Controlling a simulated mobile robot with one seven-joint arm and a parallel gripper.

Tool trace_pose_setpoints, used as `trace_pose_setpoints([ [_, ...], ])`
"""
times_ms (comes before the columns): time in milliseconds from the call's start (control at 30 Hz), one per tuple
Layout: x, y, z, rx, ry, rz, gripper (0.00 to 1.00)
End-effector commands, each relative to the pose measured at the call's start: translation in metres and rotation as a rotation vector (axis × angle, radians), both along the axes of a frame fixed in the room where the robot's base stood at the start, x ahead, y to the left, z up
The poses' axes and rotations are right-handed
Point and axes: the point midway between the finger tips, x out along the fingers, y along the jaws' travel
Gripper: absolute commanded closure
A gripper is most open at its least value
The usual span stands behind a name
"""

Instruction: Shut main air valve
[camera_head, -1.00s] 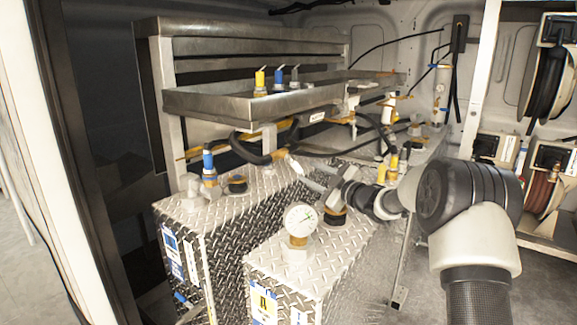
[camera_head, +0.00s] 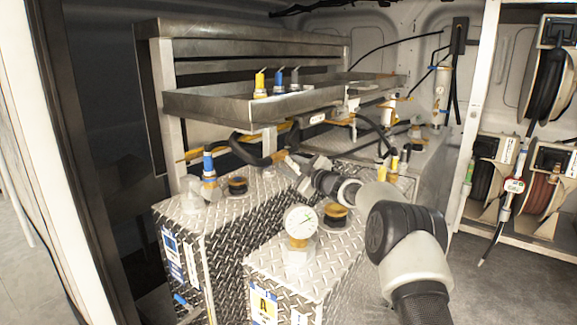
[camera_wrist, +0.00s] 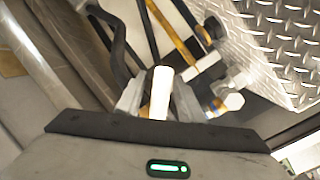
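My gripper shows in the wrist view (camera_wrist: 160,98) with one finger on each side of a white, bar-like handle (camera_wrist: 161,92). The handle stands between the fingers, close to both; whether they press on it is unclear. I take it as the main air valve's handle, but no label is readable. In the head view my gripper (camera_head: 284,159) is over the back of the diamond-plate tanks, just below the tray, beside a black hose. The valve body is hidden there by the gripper and hoses.
A blue-handled valve (camera_head: 208,162) is on the left tank. A metal tray (camera_head: 215,104) with several small fittings hangs above my gripper. Black hoses (camera_head: 250,152) run close by. Hose reels (camera_head: 540,190) are at right.

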Motion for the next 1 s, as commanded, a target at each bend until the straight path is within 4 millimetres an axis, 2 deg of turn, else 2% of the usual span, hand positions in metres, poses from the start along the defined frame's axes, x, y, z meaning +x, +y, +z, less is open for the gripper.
trace_pose_setpoints([
  [67,-0.0001,0.0000,0.0002,0.000,0.000,0.000,0.69],
  [200,-0.0002,-0.0001,0.0004,0.000,0.000,0.000,0.92],
  [267,-0.0002,-0.0001,0.0004,0.000,-0.001,0.001,1.00],
  [667,-0.0013,0.0008,0.0021,0.018,0.027,0.000,1.00],
  [1000,-0.0096,0.0064,-0.0022,0.133,0.205,0.000,1.00],
])
